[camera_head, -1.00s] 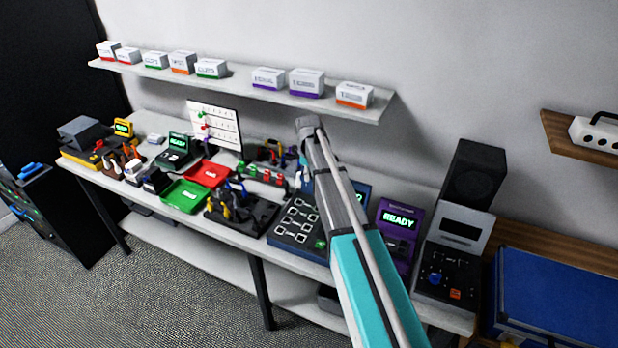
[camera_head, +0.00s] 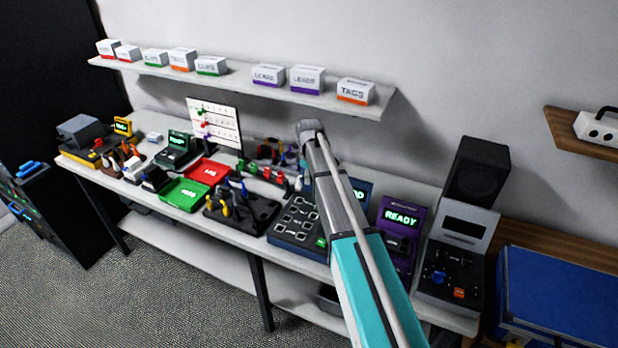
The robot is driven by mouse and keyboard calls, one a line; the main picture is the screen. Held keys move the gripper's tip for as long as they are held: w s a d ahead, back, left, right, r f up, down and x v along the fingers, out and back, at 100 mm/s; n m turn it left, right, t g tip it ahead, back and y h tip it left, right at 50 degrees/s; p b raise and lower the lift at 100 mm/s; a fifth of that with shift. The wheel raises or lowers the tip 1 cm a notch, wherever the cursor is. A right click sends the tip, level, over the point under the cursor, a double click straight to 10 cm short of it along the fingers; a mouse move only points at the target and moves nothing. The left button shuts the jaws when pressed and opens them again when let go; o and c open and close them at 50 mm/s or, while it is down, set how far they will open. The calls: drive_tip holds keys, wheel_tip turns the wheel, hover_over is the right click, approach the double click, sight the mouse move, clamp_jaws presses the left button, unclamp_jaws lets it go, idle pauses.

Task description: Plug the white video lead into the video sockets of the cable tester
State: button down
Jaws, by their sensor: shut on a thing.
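A blue unit with a grid of square sockets (camera_head: 295,220), which looks like the cable tester, stands on the bench right of centre. My arm passes in front of its right side and covers most of its lit screen (camera_head: 360,194). The white video lead cannot be made out. My arm reaches up from the bottom edge, and its grey joint is above the bench. My gripper cannot be made out; it is hidden behind the arm or too small to tell apart.
A purple unit reading READY (camera_head: 400,220) and a grey control box (camera_head: 455,262) stand right of my arm. A black tool tray (camera_head: 240,212), a green tray (camera_head: 184,196) and a red tray (camera_head: 208,172) lie to the left. A shelf with boxes (camera_head: 225,84) runs above the bench.

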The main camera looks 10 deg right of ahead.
drive_tip(key=shift+f+b, duration=1.15)
drive_tip(key=shift+f, duration=0.3)
drive_tip(key=shift+s+f+b, duration=0.1)
drive_tip(key=shift+f+b, duration=0.8)
idle(2.2)
drive_tip(key=c, duration=0.5)
unclamp_jaws()
drive_tip(key=o, duration=0.5)
drive_tip(key=shift+r, duration=0.15)
drive_tip(key=shift+r+p, duration=3.9)
drive_tip(key=shift+p, duration=0.1)
